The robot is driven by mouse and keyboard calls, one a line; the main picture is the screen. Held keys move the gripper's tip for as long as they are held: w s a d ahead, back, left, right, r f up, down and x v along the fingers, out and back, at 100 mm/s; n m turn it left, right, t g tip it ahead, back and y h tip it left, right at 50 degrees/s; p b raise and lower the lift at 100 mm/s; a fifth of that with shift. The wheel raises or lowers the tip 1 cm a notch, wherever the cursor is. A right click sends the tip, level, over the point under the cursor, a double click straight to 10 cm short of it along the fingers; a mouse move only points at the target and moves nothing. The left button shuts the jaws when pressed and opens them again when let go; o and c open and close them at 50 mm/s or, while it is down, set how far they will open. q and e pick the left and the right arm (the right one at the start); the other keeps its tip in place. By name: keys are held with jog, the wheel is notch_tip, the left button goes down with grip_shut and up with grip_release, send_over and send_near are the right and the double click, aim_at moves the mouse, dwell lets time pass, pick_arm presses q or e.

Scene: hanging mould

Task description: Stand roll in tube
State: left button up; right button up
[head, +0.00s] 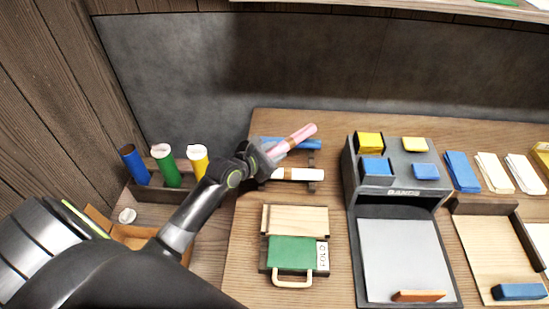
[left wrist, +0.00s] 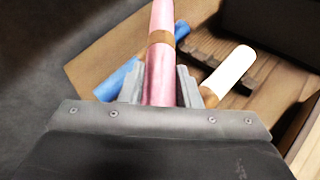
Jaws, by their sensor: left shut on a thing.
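My left gripper (head: 270,154) is shut on a pink roll with a brown band (head: 303,134), held tilted above a small dark rack. In the left wrist view the pink roll (left wrist: 160,60) stands out between the fingers. A blue roll (head: 300,144) and a white roll (head: 300,174) lie on the rack, just behind and in front of the held roll. To the left, a blue tube (head: 136,167), a green tube (head: 170,173) and a yellow tube (head: 199,163) stand in a dark holder. The green and yellow tubes show pale tops; their insides are unclear. My right gripper is out of view.
A green box labelled FOLD (head: 290,252) lies in front of the rack. A dark stand (head: 392,197) with yellow and blue blocks is to the right, with folded cloths beyond. A grey wall panel rises behind. My left arm crosses before the tube holder.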

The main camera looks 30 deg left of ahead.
pick_arm(q)
jog(key=shift+f, duration=1.15)
jog(key=shift+f, duration=0.3)
jog(key=o, duration=1)
jog(key=shift+c, duration=0.2)
jog(key=shift+r, duration=0.1)
jog(key=shift+r, duration=0.2)
jog(key=p+v, duration=0.1)
jog(key=v, duration=1.1)
